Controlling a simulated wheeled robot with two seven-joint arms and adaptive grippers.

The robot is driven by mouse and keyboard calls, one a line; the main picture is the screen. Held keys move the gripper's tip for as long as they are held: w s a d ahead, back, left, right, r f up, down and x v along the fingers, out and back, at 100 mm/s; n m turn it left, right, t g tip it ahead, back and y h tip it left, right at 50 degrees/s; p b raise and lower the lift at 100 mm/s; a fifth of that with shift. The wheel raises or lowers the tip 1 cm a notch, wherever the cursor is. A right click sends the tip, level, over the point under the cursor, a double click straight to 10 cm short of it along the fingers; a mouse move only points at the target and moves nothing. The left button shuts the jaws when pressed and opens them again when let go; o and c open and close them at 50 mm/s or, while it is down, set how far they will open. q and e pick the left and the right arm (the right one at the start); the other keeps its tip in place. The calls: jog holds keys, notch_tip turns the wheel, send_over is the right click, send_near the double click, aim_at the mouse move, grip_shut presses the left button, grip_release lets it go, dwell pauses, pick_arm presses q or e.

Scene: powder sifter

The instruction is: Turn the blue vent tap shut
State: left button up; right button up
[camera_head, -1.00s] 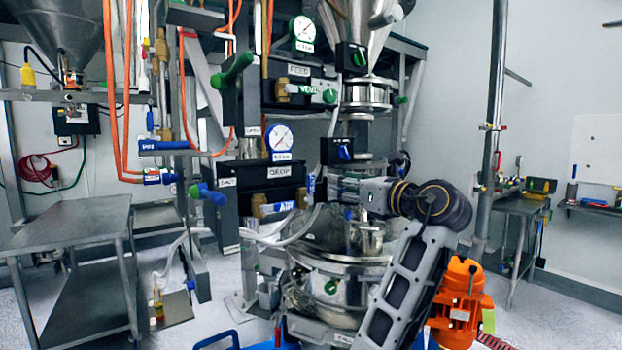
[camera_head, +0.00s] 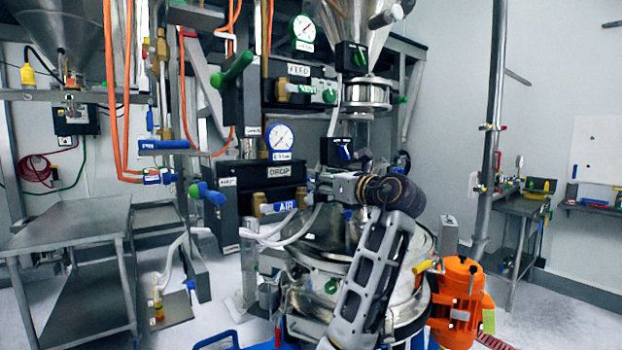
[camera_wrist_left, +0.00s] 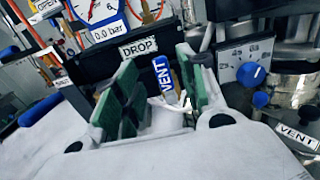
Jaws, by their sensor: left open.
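The blue vent tap (camera_wrist_left: 162,76), its handle lettered VENT, shows in the left wrist view in front of the black DROP box. Its handle stands roughly upright between the two green finger pads, with gaps visible beside it. My left gripper (camera_wrist_left: 156,92) is open around the handle and not closed on it. My right gripper is not in view.
A pressure gauge (camera_head: 281,138) is above the DROP box. A black box with a blue knob (camera_head: 344,152) is close above the gripper. White hoses (camera_head: 265,238) run below.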

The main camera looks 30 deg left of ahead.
pick_arm(q)
jog(key=shift+x, duration=2.9)
jog(key=shift+c, duration=0.3)
grip_shut()
